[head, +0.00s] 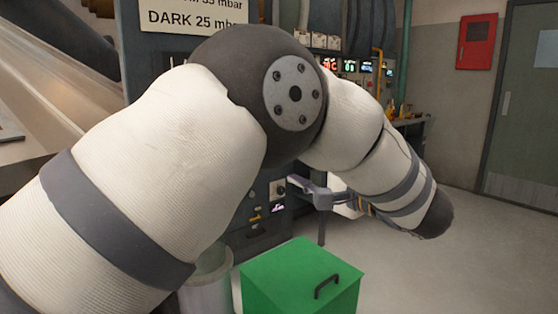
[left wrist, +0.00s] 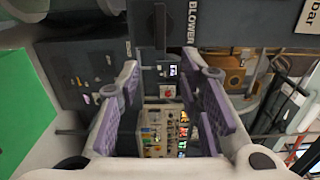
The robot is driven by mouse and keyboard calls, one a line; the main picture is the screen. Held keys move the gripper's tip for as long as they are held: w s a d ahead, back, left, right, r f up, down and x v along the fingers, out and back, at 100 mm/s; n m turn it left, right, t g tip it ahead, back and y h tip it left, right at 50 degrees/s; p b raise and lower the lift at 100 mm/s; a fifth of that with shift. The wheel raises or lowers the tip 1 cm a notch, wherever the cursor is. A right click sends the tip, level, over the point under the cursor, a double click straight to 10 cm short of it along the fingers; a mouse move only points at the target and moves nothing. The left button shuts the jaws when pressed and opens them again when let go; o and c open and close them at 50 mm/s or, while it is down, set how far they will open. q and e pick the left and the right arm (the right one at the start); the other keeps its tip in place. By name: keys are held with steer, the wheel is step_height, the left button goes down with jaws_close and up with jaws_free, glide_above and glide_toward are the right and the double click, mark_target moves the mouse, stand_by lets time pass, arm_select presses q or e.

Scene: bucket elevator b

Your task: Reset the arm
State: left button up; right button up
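My left arm (head: 170,130) comes in from the left, bends at a dark joint and fills much of the head view. My left gripper (head: 308,192) is at its far end, pointing left towards the dark control cabinet (head: 262,235). In the left wrist view the gripper (left wrist: 165,75) shows two fingers with purple pads, spread wide with nothing between them. Beyond the gap are a cabinet panel with a red square and several lit displays. My right gripper is not in view.
A green box (head: 300,282) with a black handle stands on the floor below the arm; a translucent bin (head: 208,285) is beside it. A dark panel marked BLOWER (left wrist: 235,22) with a black handle (left wrist: 160,28) is close to the fingers. Open floor lies right, towards a door (head: 520,115).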

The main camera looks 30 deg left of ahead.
arm_select(q)
steer(key=shift+v, duration=1.2)
